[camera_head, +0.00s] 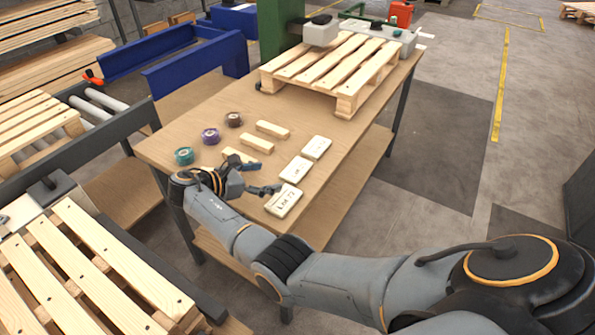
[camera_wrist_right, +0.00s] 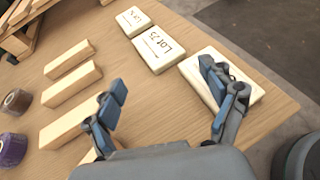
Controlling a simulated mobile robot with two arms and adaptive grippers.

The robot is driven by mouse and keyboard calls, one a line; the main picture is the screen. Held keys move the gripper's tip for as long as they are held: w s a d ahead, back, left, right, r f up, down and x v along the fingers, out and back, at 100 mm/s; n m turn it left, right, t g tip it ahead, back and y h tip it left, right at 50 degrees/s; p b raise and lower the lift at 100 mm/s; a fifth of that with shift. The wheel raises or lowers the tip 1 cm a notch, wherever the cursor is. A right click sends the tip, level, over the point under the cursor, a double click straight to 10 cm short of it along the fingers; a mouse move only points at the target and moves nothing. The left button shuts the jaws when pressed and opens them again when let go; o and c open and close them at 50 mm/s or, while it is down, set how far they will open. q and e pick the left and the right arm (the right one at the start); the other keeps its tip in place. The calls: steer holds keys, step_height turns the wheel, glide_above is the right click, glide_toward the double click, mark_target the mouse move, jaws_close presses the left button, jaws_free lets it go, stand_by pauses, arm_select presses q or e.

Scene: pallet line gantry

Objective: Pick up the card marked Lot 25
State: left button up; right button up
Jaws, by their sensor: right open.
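Three white cards lie in a row on the wooden table (camera_head: 330,196): a far card (camera_head: 316,147), a middle card (camera_head: 296,168) and a near card (camera_head: 284,203). In the right wrist view the middle card (camera_wrist_right: 158,50) reads Lot 25 or Lot 75; its first digit is unclear. The far card (camera_wrist_right: 133,21) is too small to read there. The near card (camera_wrist_right: 240,92) is partly hidden by a finger; its mark in the head view looks like Lot 72. My right gripper (camera_head: 262,177) is open and empty, just left of the near card. My left gripper is out of view.
A pallet (camera_head: 330,62) covers the table's far end. Bare table lies between blocks and cards.

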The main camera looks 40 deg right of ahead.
mark_target(293, 172)
steer(key=x, duration=0.3)
steer(key=shift+d+f+b, duration=0.2)
steer(key=shift+d+b, duration=0.1)
steer(key=b+x, duration=0.3)
steer(key=x, duration=0.1)
steer(key=shift+d+f, duration=0.1)
steer(key=shift+d, duration=0.2)
steer(key=shift+w+d, duration=0.1)
steer(key=shift+d, duration=0.2)
steer(key=shift+c, duration=1.1)
steer(key=c, duration=1)
